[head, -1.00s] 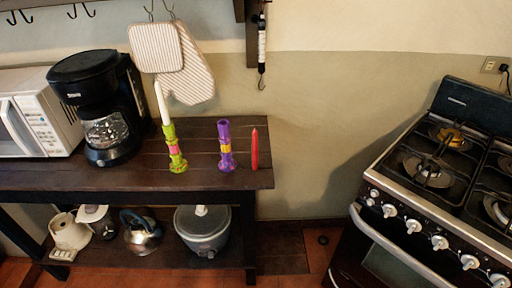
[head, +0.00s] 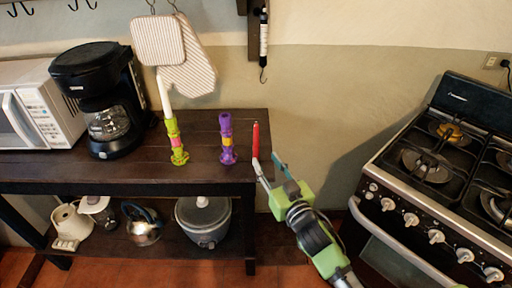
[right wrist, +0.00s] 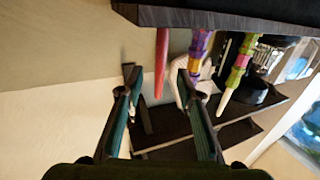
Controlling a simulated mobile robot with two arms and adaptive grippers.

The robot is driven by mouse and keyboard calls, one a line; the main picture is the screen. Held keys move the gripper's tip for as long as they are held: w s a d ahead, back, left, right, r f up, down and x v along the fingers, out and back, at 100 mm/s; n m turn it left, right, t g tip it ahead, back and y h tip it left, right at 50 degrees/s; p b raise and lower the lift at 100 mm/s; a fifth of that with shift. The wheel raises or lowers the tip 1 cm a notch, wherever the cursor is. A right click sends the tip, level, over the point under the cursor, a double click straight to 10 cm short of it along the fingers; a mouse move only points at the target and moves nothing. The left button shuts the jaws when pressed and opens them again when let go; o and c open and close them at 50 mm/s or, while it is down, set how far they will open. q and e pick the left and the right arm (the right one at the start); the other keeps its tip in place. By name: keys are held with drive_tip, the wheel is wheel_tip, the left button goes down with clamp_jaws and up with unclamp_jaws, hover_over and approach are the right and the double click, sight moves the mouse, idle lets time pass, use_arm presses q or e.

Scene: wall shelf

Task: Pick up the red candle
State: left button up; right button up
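The red candle (head: 256,138) stands upright near the right end of the dark wooden shelf top. My right gripper (head: 267,164) is in front of the shelf's right end, with its fingers spread and pointing up toward the candle. In the right wrist view the candle (right wrist: 162,60) shows beyond the fingertips, in line with the gap between the open fingers (right wrist: 158,85). Nothing is held. The candle's base is hidden or very close to the left finger in the head view. My left gripper is not in view.
A purple candle holder (head: 227,140) stands just left of the candle. Further left are a green holder with a white candle (head: 175,140), a coffee maker (head: 98,90) and a microwave (head: 30,105). A stove (head: 440,180) stands to the right. The shelf's edge (head: 120,187) is in front.

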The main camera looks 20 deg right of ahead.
sight(257, 151)
drive_tip(key=w, duration=0.3)
drive_tip(key=shift+w+a+b, duration=0.15)
drive_tip(key=shift+b, duration=0.2)
drive_tip(key=shift+w+f, duration=0.2)
drive_tip(key=shift+w, duration=0.05)
drive_tip(key=w+b, duration=0.1)
drive_tip(key=w, duration=0.2)
drive_tip(key=w+b, duration=0.1)
drive_tip(key=shift+w+a+f+b, duration=0.25)
drive_tip(key=shift+a+f+b, duration=0.05)
drive_tip(key=shift+r, duration=0.1)
drive_tip(key=shift+c, duration=0.3)
clamp_jaws()
